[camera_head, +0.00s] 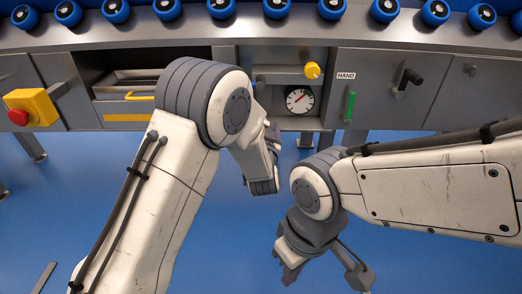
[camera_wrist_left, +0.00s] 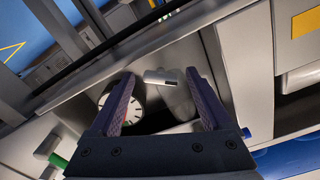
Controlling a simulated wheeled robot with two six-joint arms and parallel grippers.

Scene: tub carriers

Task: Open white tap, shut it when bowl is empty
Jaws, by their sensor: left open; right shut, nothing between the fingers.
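In the left wrist view a small white handle with a dark mark (camera_wrist_left: 158,76), which looks like the white tap, lies between my left gripper's fingertips (camera_wrist_left: 162,82). The fingers are open on either side of it; I cannot tell whether either touches it. A pale translucent shape (camera_wrist_left: 180,103) is beside the handle; I cannot tell whether it is the bowl. In the head view my left gripper (camera_head: 273,134) is at the panel recess and my arm hides the tap. My right gripper (camera_head: 324,270) is shut and empty, low over the blue floor.
A dial gauge (camera_head: 299,101) sits in the recess. A yellow knob (camera_head: 312,71), a green handle (camera_head: 350,106) and a black handle (camera_head: 409,77) are on the panel. A red button on a yellow box (camera_head: 31,108) is at the left. Blue rollers (camera_head: 275,7) line the top.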

